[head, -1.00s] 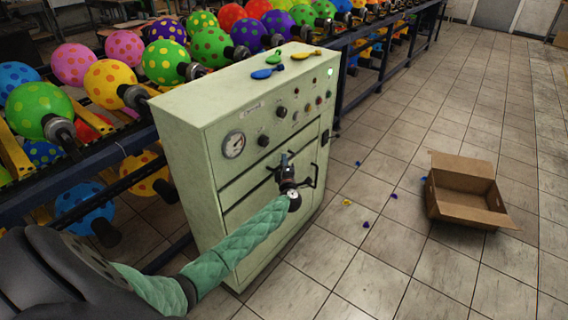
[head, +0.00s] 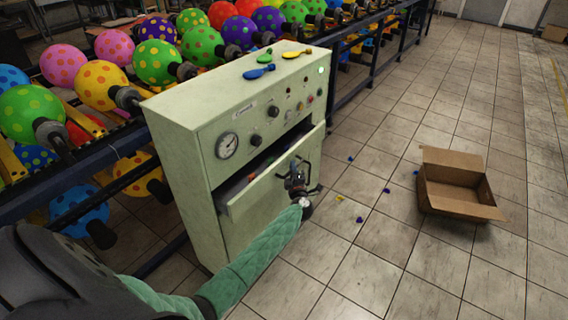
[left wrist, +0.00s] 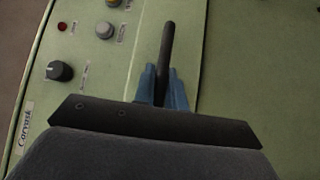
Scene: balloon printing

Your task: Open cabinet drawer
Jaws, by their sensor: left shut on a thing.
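The pale green cabinet (head: 186,183) stands in the middle of the head view, with a gauge, knobs and buttons on its front. Its upper drawer (head: 262,186) is pulled partly out, and coloured items show in the gap inside. My left gripper (head: 297,172) is at the drawer front, shut on the dark drawer handle. In the left wrist view the two bluish fingers (left wrist: 162,88) close around the dark bar handle (left wrist: 167,45). The handle's middle is partly hidden by the gripper in the head view. My right gripper is not in view.
Balloons lie on the cabinet top: blue (head: 259,72), green (head: 265,56) and yellow (head: 297,53). An open cardboard box (head: 455,196) stands on the floor at right, with small coloured bits near it. A rack of dotted balloons (head: 155,62) is behind. Floor right of the cabinet is mostly clear.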

